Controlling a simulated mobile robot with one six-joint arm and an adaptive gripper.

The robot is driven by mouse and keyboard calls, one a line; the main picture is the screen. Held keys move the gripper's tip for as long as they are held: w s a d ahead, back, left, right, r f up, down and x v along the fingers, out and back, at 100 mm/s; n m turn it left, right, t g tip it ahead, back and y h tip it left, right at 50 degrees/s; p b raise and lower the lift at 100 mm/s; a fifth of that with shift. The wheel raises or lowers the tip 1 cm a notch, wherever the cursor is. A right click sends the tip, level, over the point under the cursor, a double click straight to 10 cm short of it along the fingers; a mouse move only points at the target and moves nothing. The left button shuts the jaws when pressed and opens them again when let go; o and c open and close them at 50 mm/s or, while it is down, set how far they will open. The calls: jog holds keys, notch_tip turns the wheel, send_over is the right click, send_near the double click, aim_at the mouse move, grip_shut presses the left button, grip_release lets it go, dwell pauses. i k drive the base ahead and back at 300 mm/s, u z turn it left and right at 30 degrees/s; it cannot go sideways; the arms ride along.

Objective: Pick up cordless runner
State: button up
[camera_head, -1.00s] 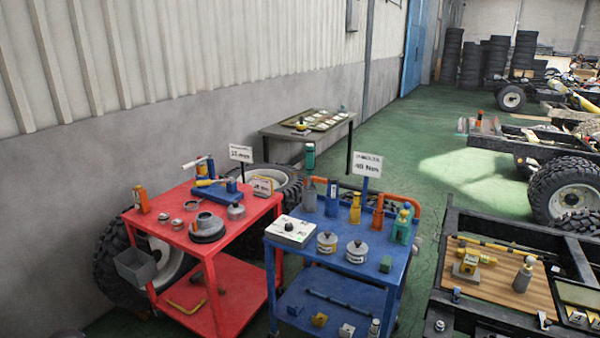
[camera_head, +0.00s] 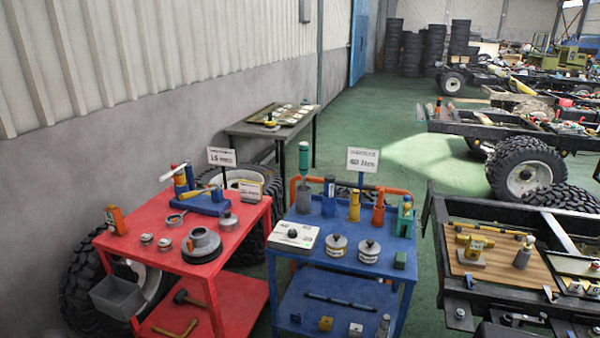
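No tool in view can be named as the cordless runner with certainty. A yellow tool on a grey block (camera_head: 472,250) stands on the wooden board (camera_head: 497,272) at the right. Upright tools stand along the back of the blue cart (camera_head: 335,284): a green-topped grey one (camera_head: 304,180), a dark blue one (camera_head: 329,197), a yellow one (camera_head: 354,206), an orange one (camera_head: 378,208) and a green one (camera_head: 404,219). A blue tool with yellow parts (camera_head: 206,200) is on the red cart (camera_head: 155,254). My gripper is not in view.
The carts stand side by side with a narrow gap. A black chassis frame (camera_head: 433,218) carries the board, right of the blue cart across a strip of floor. A table with a tray (camera_head: 271,115) stands by the wall. Green floor (camera_head: 400,130) is open behind the blue cart.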

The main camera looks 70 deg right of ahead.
aim_at(302, 146)
jog(key=z, duration=0.45)
jog(key=i, duration=0.6)
jog(key=z, duration=0.7)
jog(key=i, duration=0.45)
jog(key=z, duration=0.25)
